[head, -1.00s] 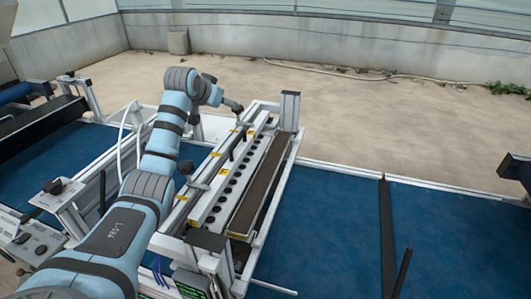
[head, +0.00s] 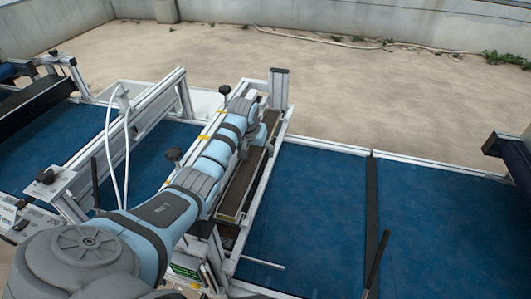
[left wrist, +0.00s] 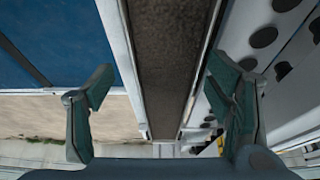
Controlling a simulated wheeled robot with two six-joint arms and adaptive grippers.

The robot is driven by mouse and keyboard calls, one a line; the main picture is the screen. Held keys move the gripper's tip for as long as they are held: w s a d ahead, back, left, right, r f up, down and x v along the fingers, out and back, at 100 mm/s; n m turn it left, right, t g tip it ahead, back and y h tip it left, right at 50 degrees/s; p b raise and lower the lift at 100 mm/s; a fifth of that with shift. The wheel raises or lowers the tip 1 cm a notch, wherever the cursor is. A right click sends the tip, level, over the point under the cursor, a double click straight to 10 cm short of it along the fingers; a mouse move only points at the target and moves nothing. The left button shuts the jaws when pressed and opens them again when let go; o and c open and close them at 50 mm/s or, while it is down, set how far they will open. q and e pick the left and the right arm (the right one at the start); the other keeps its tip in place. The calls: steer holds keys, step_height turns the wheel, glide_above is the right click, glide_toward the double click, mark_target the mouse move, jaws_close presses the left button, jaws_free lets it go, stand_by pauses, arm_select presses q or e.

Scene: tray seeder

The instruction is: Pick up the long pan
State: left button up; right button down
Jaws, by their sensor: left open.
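The long pan (head: 227,217) is a narrow trough filled with brown soil. It lies in the seeder frame, running away from me, and my left arm covers part of it in the head view. In the left wrist view the pan (left wrist: 206,50) runs up the middle between the two fingers. My left gripper (left wrist: 163,82) is open and empty, with one finger on each side of the pan. I cannot tell whether the fingers touch its sides. In the head view the fingertips are hidden by the arm. My right gripper is not in view.
A metal frame post (head: 278,88) stands at the pan's far end. Black knobs (head: 224,90) rise beside the seeder. Blue table surface (head: 310,210) to the right is mostly clear, with a dark divider (head: 370,195).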

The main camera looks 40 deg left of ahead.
arm_select(q)
steer(key=shift+w+f, duration=0.15)
steer(key=shift+a, duration=0.2)
steer(key=shift+s+a, duration=0.2)
steer(key=shift+s, duration=0.05)
steer(key=c, duration=1.2)
steer(key=shift+w+d, duration=0.1)
steer(key=shift+c, duration=0.2)
